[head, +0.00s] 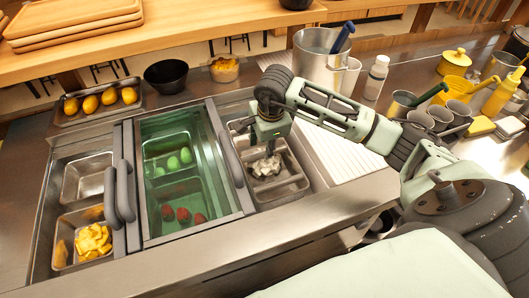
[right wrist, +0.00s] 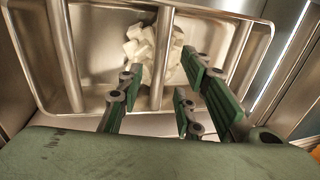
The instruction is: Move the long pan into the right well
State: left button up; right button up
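The right well (head: 318,185) is the rightmost opening in the steel counter. A steel pan (head: 297,183) with crossbars and white chunks (head: 266,166) shows inside its opening; I cannot tell whether it is the long pan or how it is seated. In the right wrist view the pan's rim (right wrist: 268,42) and crossbars show, with white chunks (right wrist: 145,48) between two bars. My right gripper (head: 270,150) points down over this well. In the right wrist view its fingers (right wrist: 163,85) are apart, with nothing clearly held between them. My left gripper is out of view.
The middle well (head: 185,228) holds green and red items under a green tint. The left well has an empty small pan (head: 88,180) and yellow chunks (head: 93,243). A lemon tray (head: 70,118), black bowl (head: 166,77) and steel pot (head: 318,60) stand behind.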

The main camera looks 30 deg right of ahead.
jog(key=v, duration=0.6)
jog(key=shift+r+b, duration=0.35)
jog(key=shift+r, duration=0.05)
jog(key=shift+s, duration=0.1)
dwell(0.7)
